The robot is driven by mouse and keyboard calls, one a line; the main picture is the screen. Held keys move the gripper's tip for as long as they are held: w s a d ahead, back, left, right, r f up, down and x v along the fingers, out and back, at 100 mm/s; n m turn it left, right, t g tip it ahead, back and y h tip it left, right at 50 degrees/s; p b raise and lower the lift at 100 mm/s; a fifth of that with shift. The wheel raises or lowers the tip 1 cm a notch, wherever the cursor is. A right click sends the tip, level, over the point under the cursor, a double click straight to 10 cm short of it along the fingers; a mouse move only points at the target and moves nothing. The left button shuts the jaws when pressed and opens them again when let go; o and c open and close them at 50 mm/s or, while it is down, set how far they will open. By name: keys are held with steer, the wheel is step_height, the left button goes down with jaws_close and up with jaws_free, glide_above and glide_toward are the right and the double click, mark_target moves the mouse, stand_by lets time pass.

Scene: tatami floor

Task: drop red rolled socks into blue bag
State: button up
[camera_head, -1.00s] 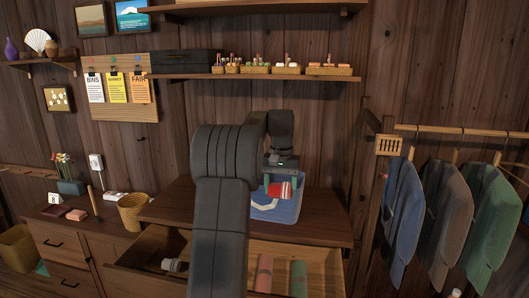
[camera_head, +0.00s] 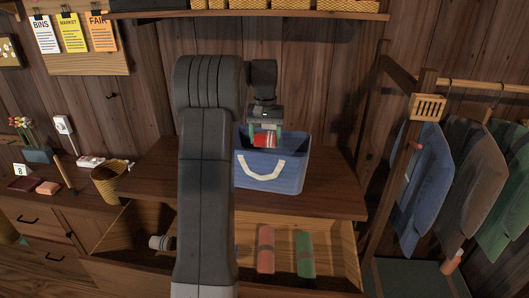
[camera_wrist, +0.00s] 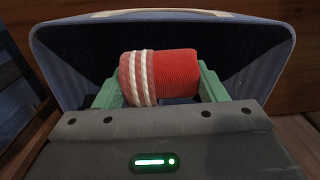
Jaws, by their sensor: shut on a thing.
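The red rolled socks (camera_head: 264,141) are held between the green fingers of my gripper (camera_head: 265,137). In the wrist view the socks (camera_wrist: 160,77) are red with white stripes at the left end, and my gripper (camera_wrist: 158,88) is shut on them from both sides. The blue bag (camera_head: 270,175) stands upright on the dresser top, open at the top, with a pale handle on its front. The socks and fingertips are at the bag's mouth, partly behind its front rim. In the wrist view the bag's inner wall (camera_wrist: 75,60) surrounds the socks. The bag's floor is hidden.
An open drawer (camera_head: 335,262) below the dresser top (camera_head: 335,200) holds red and green rolls and a whitish roll at left. A wicker basket (camera_head: 108,182) stands to the left. Garments hang on a rack at right. A shelf (camera_head: 240,14) runs above.

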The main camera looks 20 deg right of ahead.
step_height(320, 180, down, 13)
steer(key=shift+f+p, duration=0.2)
steer(key=shift+p, duration=0.65)
steer(key=shift+f+b, duration=0.35)
steer(key=shift+f, duration=0.25)
steer(key=o, duration=1)
steer(key=shift+r, duration=0.1)
